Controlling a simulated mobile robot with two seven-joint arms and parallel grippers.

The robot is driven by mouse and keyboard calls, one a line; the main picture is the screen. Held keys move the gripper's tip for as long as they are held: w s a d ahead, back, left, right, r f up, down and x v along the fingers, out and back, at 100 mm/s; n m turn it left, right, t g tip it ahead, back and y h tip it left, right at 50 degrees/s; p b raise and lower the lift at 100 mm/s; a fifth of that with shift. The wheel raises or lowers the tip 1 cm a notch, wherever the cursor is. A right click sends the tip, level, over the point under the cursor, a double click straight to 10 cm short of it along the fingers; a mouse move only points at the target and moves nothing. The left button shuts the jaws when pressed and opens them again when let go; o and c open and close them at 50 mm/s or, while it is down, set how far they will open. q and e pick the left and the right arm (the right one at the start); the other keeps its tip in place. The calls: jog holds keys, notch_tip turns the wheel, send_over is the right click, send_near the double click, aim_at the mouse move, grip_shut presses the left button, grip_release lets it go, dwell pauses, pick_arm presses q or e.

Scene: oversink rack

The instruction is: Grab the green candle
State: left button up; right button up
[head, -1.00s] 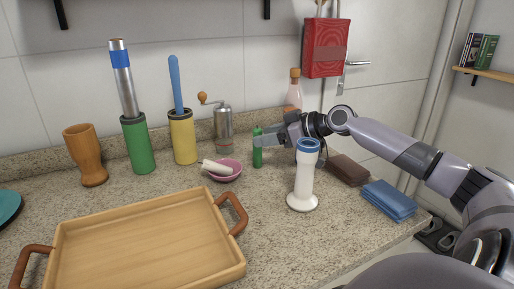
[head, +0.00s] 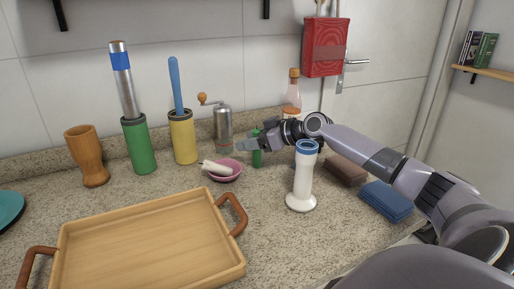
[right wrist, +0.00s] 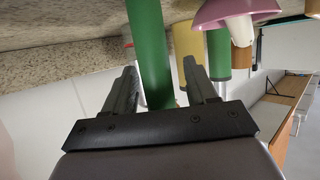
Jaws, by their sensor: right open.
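The green candle (head: 257,158) stands upright on the counter, just right of the pink bowl. My right gripper (head: 246,144) is open and level at the candle's upper part, its fingers reaching left past it. In the right wrist view the candle (right wrist: 150,45) shows between the two spread fingers (right wrist: 160,66), nearer the left finger. Its far end is hidden behind the gripper's palm. I see no clear contact with either finger. My left gripper is not in view.
A pink bowl (head: 229,175) with a white item is close left of the candle. A white blue-topped stand (head: 302,185) is in front of my right forearm. A grinder (head: 223,122) and bottle (head: 293,88) stand behind. A wooden tray (head: 145,240) lies front left.

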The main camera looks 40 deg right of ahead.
jog(key=shift+c, duration=0.3)
jog(key=c, duration=1)
jog(key=shift+r, duration=0.1)
